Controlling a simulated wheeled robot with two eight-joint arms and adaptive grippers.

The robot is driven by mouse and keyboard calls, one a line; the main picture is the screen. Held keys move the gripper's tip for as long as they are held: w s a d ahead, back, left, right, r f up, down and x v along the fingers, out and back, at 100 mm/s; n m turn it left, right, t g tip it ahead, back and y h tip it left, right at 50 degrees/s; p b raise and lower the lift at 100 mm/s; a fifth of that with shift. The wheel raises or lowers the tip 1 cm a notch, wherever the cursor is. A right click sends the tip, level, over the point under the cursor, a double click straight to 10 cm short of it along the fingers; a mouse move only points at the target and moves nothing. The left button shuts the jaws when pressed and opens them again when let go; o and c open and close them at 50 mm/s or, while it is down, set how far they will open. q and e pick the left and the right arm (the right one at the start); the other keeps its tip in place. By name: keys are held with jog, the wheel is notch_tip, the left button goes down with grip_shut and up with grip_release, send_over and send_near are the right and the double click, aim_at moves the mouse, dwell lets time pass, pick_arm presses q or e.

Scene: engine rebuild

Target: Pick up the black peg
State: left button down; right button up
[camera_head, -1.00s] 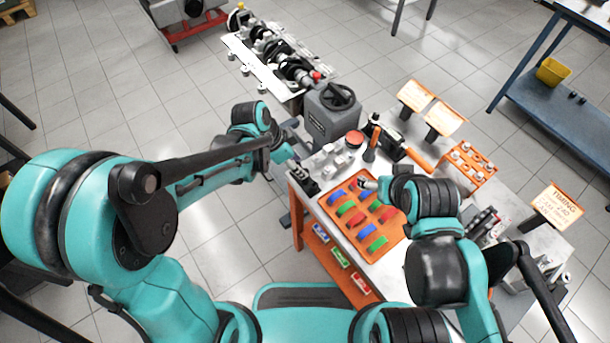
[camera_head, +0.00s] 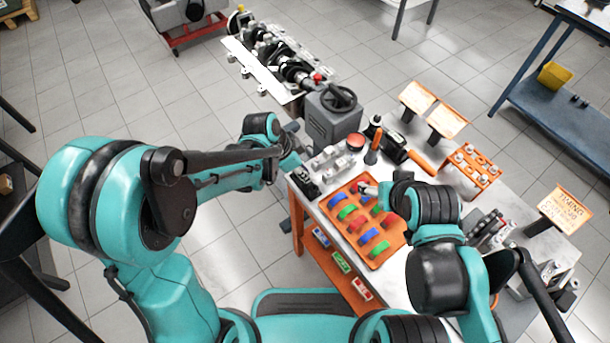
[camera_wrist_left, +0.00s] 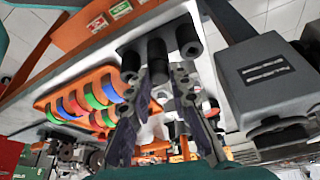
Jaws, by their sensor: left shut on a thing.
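In the left wrist view several short black cylinders stand in a group at the table edge. The middle one, a black peg (camera_wrist_left: 157,50), lies between the fingertips of my left gripper (camera_wrist_left: 162,78), which is shut on it. Another black cylinder (camera_wrist_left: 188,38) is just to its right, and one more (camera_wrist_left: 130,63) to its left. In the head view my left gripper (camera_head: 297,166) is at the table's left corner, by a dark block (camera_head: 306,188); the held peg is not clear there. My right gripper (camera_head: 366,188) is above the orange tray, its fingers too small to judge.
The orange tray (camera_head: 349,238) holds red, green and blue curved pieces. A grey machine (camera_head: 331,121) with a black handwheel stands behind the left gripper. Orange sign stands (camera_head: 446,120), an orange rack (camera_head: 470,168) and metal parts crowd the right of the table.

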pick_arm(q)
jog(key=r+p, duration=0.1)
jog(key=r, duration=0.1)
jog(key=d+r+p, duration=0.1)
jog(key=r, duration=0.2)
jog(key=shift+s+d, duration=0.1)
jog(key=shift+s, duration=0.05)
jog(key=s+d+r+p, duration=0.1)
jog(key=d+r+p, duration=0.2)
jog(key=d+r, duration=0.3)
jog(key=d, duration=0.4)
jog(key=shift+s+d, duration=0.2)
jog(key=shift+s, duration=0.15)
